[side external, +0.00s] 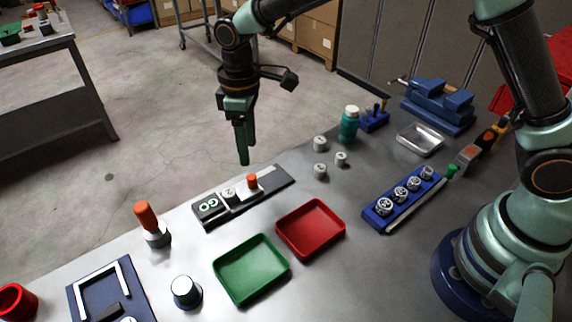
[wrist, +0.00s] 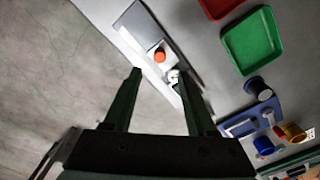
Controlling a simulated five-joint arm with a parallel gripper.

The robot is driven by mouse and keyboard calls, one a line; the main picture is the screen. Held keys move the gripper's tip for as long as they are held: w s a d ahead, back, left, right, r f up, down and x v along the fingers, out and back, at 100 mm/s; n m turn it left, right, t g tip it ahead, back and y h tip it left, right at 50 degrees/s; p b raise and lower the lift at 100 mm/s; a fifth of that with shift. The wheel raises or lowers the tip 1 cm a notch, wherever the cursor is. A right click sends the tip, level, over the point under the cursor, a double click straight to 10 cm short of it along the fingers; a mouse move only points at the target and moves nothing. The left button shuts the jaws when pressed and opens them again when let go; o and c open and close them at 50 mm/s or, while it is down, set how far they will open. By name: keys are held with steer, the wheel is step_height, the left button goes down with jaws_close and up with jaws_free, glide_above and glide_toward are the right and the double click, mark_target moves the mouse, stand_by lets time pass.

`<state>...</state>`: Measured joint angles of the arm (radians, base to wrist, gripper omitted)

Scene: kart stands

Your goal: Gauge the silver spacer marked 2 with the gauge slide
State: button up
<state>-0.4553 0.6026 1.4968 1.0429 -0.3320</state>
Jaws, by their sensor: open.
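The gauge slide (side external: 278,179) is a dark and grey bar marked GO, lying near the table's far edge. Its orange knob (side external: 252,181) stands upright on it. A small silver spacer (side external: 229,194) sits in the gauge between the GO block and the knob; its dark mark is too small to read surely. In the wrist view, the spacer (wrist: 173,75) shows beside the right finger, near the orange knob (wrist: 160,56). My gripper (side external: 244,161) points down above and behind the gauge, clear of it. In the wrist view, its fingers (wrist: 158,77) are apart and empty.
A green tray (side external: 251,291) and a red tray (side external: 311,253) lie in front of the gauge. Several silver spacers stand in a blue rack (side external: 374,222). Loose silver pieces (side external: 320,143) stand behind the red tray. An orange-handled tool (side external: 147,216) stands left of the gauge.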

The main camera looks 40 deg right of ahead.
mark_target(251, 176)
step_height(251, 176, down, 9)
steer(key=shift+f, duration=0.15)
stand_by(0.4)
jaws_close()
stand_by(1.2)
